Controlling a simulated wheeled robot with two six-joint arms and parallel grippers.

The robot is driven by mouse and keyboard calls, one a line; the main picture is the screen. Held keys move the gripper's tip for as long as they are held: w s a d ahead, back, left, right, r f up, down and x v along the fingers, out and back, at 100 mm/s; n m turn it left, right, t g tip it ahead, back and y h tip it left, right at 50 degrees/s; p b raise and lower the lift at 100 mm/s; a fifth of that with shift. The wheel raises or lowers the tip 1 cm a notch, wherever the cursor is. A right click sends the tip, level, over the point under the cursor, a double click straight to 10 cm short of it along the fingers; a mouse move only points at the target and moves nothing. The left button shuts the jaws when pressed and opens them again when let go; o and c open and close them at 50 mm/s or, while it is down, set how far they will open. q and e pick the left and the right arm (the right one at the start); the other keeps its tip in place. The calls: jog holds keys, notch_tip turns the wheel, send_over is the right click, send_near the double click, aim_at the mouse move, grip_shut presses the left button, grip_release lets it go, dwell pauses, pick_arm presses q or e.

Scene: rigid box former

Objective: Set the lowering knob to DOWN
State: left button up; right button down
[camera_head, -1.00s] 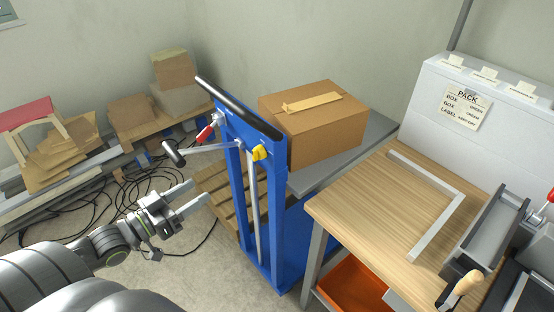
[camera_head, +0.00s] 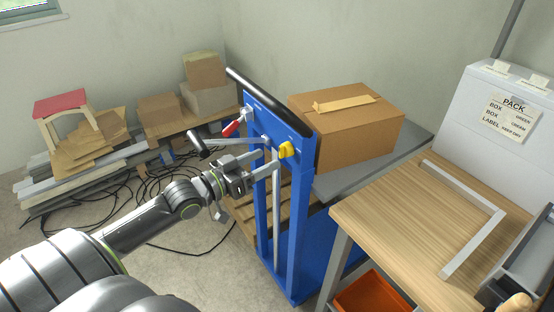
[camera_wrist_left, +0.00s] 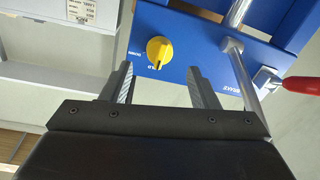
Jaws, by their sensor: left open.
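The yellow lowering knob (camera_head: 286,150) sits on the blue lift's upper crossbar (camera_head: 275,122). It also shows in the left wrist view (camera_wrist_left: 159,52), on the blue panel, with small white lettering beside it that I cannot read surely. My left gripper (camera_head: 268,162) is at the front of the lift, just short of the knob. In the left wrist view its two fingers (camera_wrist_left: 158,84) are apart and empty, pointing at the panel. The knob lies ahead of them, between the fingers' lines and nearer the left finger, not gripped. My right gripper is not in view.
A red-handled lever (camera_head: 232,127) and a black-gripped pump handle (camera_head: 199,146) are left of the knob. A black push bar (camera_head: 268,102) tops the lift. A cardboard box (camera_head: 350,130) stands on its platform. A wooden bench (camera_head: 400,215) is at right.

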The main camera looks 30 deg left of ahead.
aim_at(280, 152)
pick_arm(q)
jog(key=shift+b+x, duration=0.5)
jog(key=shift+x, duration=2.05)
